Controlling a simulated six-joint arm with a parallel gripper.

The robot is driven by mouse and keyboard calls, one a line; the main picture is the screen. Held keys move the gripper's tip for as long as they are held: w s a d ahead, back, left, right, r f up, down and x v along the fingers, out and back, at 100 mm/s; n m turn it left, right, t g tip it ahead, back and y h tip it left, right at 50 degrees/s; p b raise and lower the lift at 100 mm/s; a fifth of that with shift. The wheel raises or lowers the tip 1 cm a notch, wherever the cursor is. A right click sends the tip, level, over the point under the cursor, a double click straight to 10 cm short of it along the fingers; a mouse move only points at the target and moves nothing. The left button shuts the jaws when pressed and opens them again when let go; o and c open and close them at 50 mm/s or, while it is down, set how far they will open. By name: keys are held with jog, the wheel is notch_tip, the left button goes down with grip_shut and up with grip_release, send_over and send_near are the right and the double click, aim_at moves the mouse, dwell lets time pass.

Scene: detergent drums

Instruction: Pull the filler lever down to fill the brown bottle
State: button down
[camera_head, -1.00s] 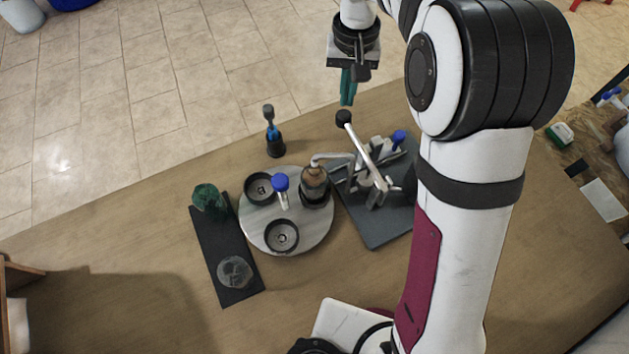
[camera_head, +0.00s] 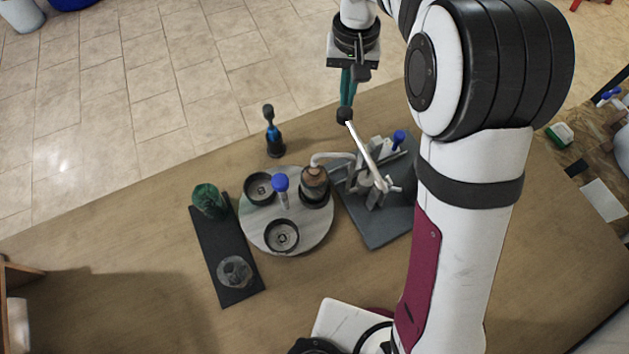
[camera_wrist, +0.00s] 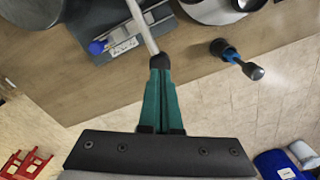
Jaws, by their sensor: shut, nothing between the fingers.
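The filler lever (camera_head: 362,148) is a silver rod with a black knob (camera_head: 344,115), rising at a slant from the filler stand (camera_head: 378,228) on its grey plate. My gripper (camera_head: 346,104) has green fingers, shut with nothing between them. Its tips are at the black knob in both views; the knob sits at the fingertips in the wrist view (camera_wrist: 160,62), and I cannot tell how firmly they touch. The brown bottle (camera_head: 314,180) stands in a dark cup on the round turntable (camera_head: 309,234), under the curved spout (camera_head: 328,155).
The turntable also has two black cups (camera_head: 281,236) and a blue-knobbed post (camera_head: 281,184). A black and blue tool (camera_head: 274,133) stands behind it. A dark tray (camera_head: 221,250) with a green item and a clear disc lies left. The table's front left is clear.

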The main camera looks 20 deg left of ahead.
jog(key=shift+r, duration=1.95)
jog(key=shift+s+d+r, duration=0.1)
jog(key=shift+r, duration=0.05)
jog(key=s+d+r+m+y, duration=0.1)
jog(key=s+d+r+m, duration=0.15)
jog(key=s+d, duration=0.55)
jog(key=s+d+r+m, duration=0.1)
jog(key=s+d+m, duration=0.4)
jog(key=s, duration=0.5)
jog(key=s+d+f+m, duration=0.1)
jog(key=s+f, duration=0.3)
jog(key=s, duration=0.5)
jog(key=shift+d+y, duration=0.4)
jog(key=shift+d, duration=0.25)
